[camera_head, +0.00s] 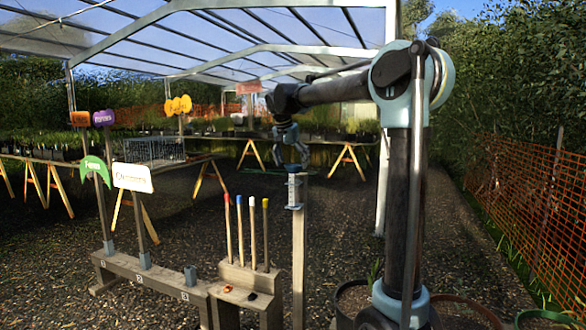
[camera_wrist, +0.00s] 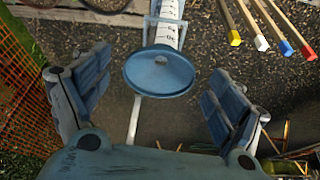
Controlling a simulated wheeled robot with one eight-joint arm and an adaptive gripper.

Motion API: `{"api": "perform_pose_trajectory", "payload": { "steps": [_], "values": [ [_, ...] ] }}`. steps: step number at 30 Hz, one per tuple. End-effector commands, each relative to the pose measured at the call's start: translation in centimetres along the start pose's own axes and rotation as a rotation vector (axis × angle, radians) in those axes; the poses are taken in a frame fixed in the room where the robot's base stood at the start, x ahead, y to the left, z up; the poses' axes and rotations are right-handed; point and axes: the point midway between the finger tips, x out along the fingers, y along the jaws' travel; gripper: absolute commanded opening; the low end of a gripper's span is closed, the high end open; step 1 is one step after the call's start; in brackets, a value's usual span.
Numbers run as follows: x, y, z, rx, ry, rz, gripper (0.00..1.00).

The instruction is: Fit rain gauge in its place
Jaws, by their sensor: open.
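The rain gauge has a round blue funnel top (camera_wrist: 160,72) and a white tube with dark scale marks (camera_wrist: 169,34). In the head view the gauge (camera_head: 293,190) stands upright at the top of a wooden post (camera_head: 299,250). A pale bracket (camera_wrist: 150,30) shows around or beside the tube; how deep the tube sits in it is hard to tell. My gripper (camera_head: 291,152) is just above the funnel, pointing down. In the wrist view its open fingers (camera_wrist: 155,76) stand apart on both sides of the funnel, with gaps; neither seems to touch it.
Several colour-tipped stakes (camera_head: 252,235) stand in a wooden rack (camera_head: 245,285) left of the post. A low numbered bench (camera_head: 150,280) holds signs, including a green one (camera_head: 95,170) and a white one (camera_head: 132,178). Orange mesh fencing (camera_head: 535,205) is at right.

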Motion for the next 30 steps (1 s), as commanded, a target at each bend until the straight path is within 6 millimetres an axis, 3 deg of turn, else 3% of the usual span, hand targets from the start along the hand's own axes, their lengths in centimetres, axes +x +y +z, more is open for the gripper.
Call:
{"api": "perform_pose_trajectory", "payload": {
  "steps": [9, 15, 21, 30],
  "values": [
    [-6.1, -0.1, 0.0, -0.002, 0.0, 0.0, 0.88],
    [-8.9, -0.1, 0.0, -0.002, 0.0, -0.001, 0.88],
    [-10.1, -0.1, 0.0, -0.001, -0.001, 0.0, 0.88],
    [-10.2, -0.1, 0.0, -0.001, -0.001, 0.0, 0.88]
  ]
}}
